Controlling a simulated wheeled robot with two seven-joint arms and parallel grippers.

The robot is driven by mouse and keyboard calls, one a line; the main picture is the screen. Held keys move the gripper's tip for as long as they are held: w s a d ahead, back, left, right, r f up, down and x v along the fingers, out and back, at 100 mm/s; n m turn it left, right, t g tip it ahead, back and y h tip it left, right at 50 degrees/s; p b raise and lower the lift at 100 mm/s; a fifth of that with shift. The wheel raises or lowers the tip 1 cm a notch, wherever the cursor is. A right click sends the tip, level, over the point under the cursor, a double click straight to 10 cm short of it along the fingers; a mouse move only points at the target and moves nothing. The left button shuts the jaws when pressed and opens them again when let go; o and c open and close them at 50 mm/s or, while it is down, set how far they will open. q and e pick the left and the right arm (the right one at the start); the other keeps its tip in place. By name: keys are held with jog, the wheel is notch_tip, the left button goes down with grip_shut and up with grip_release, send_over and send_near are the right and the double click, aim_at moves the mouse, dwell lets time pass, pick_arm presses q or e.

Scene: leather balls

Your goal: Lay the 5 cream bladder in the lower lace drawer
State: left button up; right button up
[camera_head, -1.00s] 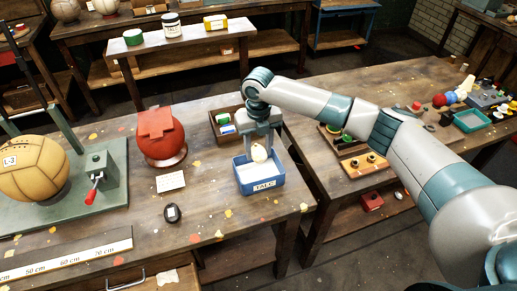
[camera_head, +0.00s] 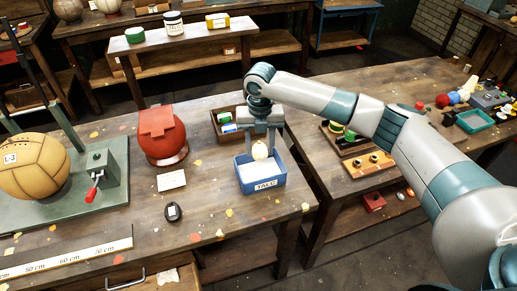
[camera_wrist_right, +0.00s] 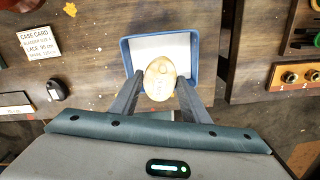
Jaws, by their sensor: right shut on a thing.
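A cream bladder (camera_head: 260,150) is held between the fingers of my right gripper (camera_wrist_right: 160,84), low over the blue talc tray (camera_head: 247,187). The right wrist view shows the bladder (camera_wrist_right: 160,78) as an egg-like cream shape over the tray's pale bed; I cannot tell whether it touches the bed. The fingers are shut on it from both sides. A drawer handle (camera_head: 126,276) shows at the front of the bench, near the bottom edge; the drawers themselves are mostly out of view. My left gripper is not in view.
Left of the tray are a red round object (camera_head: 164,138) on a stand, a white card (camera_head: 171,179) and a small black item (camera_head: 173,212). A dark wooden box (camera_head: 226,124) stands behind the tray. A ruler (camera_head: 70,258) lies along the bench front. The right bench holds boards with small parts.

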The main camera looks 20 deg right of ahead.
aim_at(261, 156)
jog(key=m, duration=0.2)
jog(key=s+r+m+b, duration=0.1)
jog(key=m, duration=0.1)
jog(key=shift+s+a+r+m, duration=0.15)
jog(key=shift+m, duration=0.15)
jog(key=m, duration=0.1)
jog(key=s+r+m+b, duration=0.1)
jog(key=m, duration=0.2)
jog(key=shift+s+a+r+m+b, duration=0.1)
jog(key=shift+s+r+m+b, duration=0.05)
jog(key=shift+s+m+b, duration=0.2)
jog(key=m, duration=0.1)
jog(key=s+m+b, duration=0.1)
jog(key=m, duration=0.1)
jog(key=r+m, duration=0.1)
jog(key=shift+s+m, duration=0.25)
jog(key=shift+s, duration=0.1)
pick_arm(q)
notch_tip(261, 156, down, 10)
jog(key=b, duration=0.6)
pick_arm(e)
jog(key=s+d+r+m, duration=0.2)
jog(key=s+m, duration=0.8)
jog(key=m, duration=0.9)
jog(key=shift+s+r+m, duration=0.2)
jog(key=shift+s+m, duration=0.1)
jog(key=shift+m, duration=0.1)
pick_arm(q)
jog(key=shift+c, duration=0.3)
